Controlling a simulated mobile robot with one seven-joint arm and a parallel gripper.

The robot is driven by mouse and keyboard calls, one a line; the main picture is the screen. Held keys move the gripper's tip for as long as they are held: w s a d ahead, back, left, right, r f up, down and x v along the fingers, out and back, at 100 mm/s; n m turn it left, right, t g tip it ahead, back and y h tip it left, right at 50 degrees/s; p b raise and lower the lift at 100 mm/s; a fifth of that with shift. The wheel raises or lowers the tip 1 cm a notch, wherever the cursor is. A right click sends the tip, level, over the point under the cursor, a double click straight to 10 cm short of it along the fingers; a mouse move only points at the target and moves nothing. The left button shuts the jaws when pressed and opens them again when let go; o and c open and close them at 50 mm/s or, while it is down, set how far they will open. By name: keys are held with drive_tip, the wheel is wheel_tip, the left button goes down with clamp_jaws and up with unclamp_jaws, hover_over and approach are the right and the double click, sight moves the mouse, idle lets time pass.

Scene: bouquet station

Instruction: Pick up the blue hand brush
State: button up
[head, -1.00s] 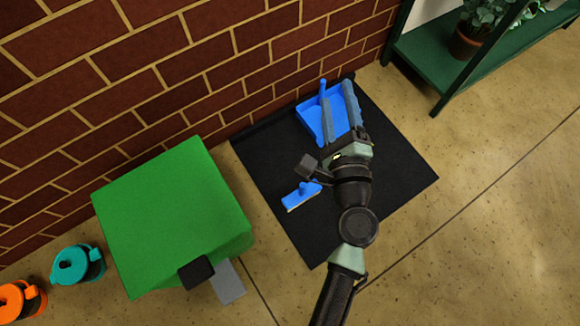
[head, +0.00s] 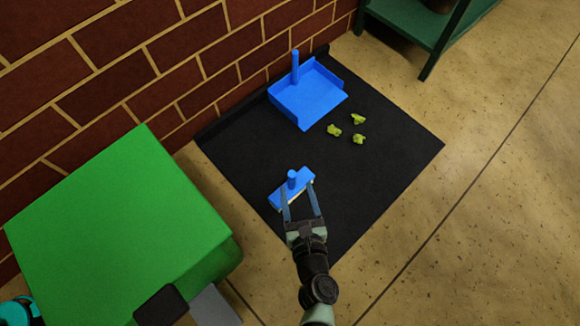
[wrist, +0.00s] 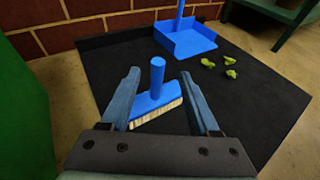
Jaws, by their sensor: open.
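The blue hand brush (head: 284,191) stands bristles down on the black mat (head: 375,170), its short round handle pointing up. In the wrist view the brush (wrist: 157,98) shows its pale bristles along the near edge. My gripper (head: 301,186) is open and empty. In the wrist view its two fingers (wrist: 158,80) appear on either side of the brush, with the handle between them in the picture. I cannot tell whether the fingers touch the brush.
A blue dustpan (head: 308,98) with an upright handle lies on the mat by the brick wall (head: 150,75). Several yellow-green scraps (head: 334,131) lie near it. A green box (head: 110,215) stands at the left. A green shelf (head: 425,30) stands at the upper right.

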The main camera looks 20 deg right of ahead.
sight(292, 183)
drive_tip(key=b+x, duration=0.2)
drive_tip(key=x, duration=0.7)
drive_tip(key=shift+a+b, duration=0.15)
drive_tip(key=shift+b, duration=0.2)
drive_tip(key=shift+f, duration=0.1)
clamp_jaws()
drive_tip(key=shift+w, duration=0.1)
